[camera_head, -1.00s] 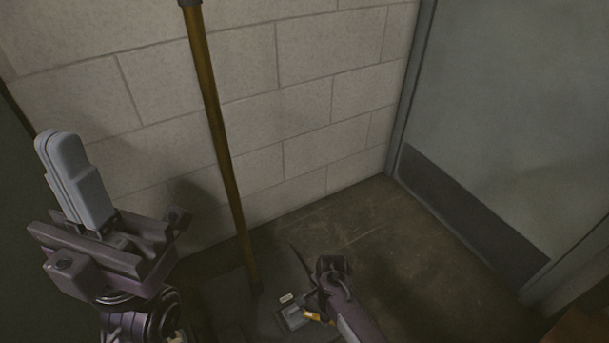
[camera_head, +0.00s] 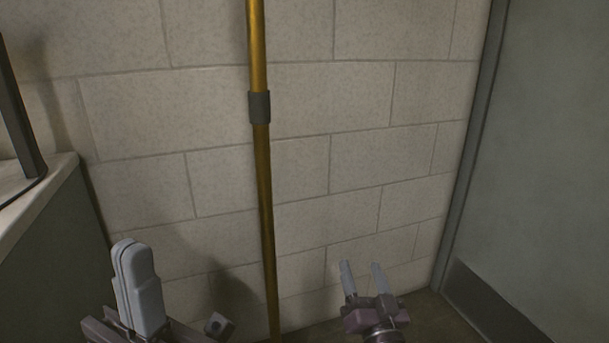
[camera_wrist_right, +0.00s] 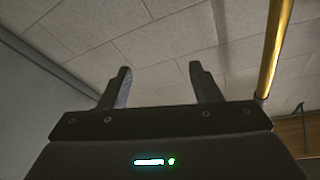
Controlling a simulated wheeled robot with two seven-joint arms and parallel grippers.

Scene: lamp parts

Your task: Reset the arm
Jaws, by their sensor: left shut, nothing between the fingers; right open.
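My left gripper (camera_head: 138,285) is at the lower left of the head view, pointing up, its fingers together with nothing between them. My right gripper (camera_head: 362,272) is at the lower middle right of the head view, pointing up toward the wall, its two fingers apart and empty. In the right wrist view the right gripper (camera_wrist_right: 160,85) shows its two fingers spread, with only the block wall beyond them. No lamp part is in view.
A yellow pole (camera_head: 264,180) with a grey collar stands upright between my grippers; it also shows in the right wrist view (camera_wrist_right: 275,45). A block wall (camera_head: 330,160) is behind. A grey door (camera_head: 555,150) is at right, a pale-topped counter (camera_head: 50,205) at left.

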